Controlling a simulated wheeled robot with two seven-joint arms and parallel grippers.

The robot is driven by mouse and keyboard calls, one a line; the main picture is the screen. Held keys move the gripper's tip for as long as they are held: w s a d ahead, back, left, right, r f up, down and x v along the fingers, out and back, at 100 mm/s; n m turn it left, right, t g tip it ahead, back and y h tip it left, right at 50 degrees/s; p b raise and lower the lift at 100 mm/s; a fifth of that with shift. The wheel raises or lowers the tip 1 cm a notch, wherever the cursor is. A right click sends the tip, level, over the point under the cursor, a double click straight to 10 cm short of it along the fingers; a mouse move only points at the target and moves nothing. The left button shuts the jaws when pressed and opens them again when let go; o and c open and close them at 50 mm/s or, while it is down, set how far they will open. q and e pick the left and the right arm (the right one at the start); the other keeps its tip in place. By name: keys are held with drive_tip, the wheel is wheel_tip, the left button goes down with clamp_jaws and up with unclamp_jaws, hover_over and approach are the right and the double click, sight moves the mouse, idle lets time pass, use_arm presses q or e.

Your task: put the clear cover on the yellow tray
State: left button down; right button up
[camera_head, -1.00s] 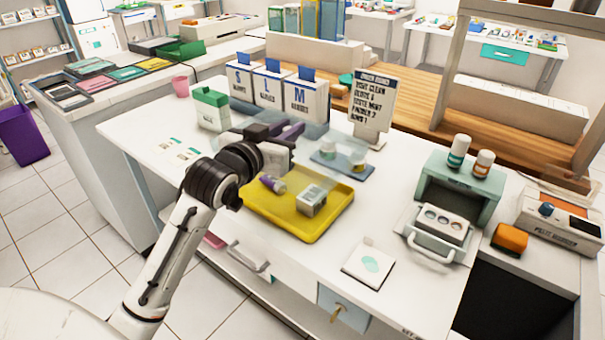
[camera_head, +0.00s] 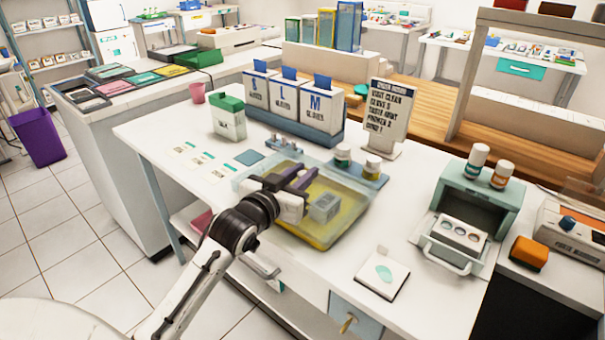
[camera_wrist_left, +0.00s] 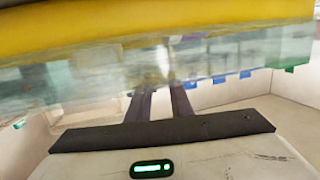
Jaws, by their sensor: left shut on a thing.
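The yellow tray (camera_head: 298,236) lies on the white counter, with a small grey-white box (camera_head: 324,208) in it. The clear cover (camera_head: 350,192) is over the tray, and the tray's yellow shows through it. I cannot tell whether the cover rests on the rim or hovers just above it. My left gripper (camera_head: 300,178) is shut on the cover, its purple fingers near the cover's back left part. In the left wrist view the fingers (camera_wrist_left: 160,103) meet the blurred clear cover (camera_wrist_left: 90,76), and the yellow tray (camera_wrist_left: 160,38) fills the top. My right gripper is out of view.
Glove boxes (camera_head: 290,100) and a sign (camera_head: 388,112) stand behind the tray. A white pad (camera_head: 382,272) and a green-grey device (camera_head: 480,195) are to the right.

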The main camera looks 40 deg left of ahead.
use_arm(q)
drive_tip(key=shift+f, duration=0.3)
drive_tip(key=c, duration=1.6)
unclamp_jaws()
drive_tip(key=v, duration=1.2)
drive_tip(key=shift+r, duration=0.2)
drive_tip(key=shift+s, duration=0.1)
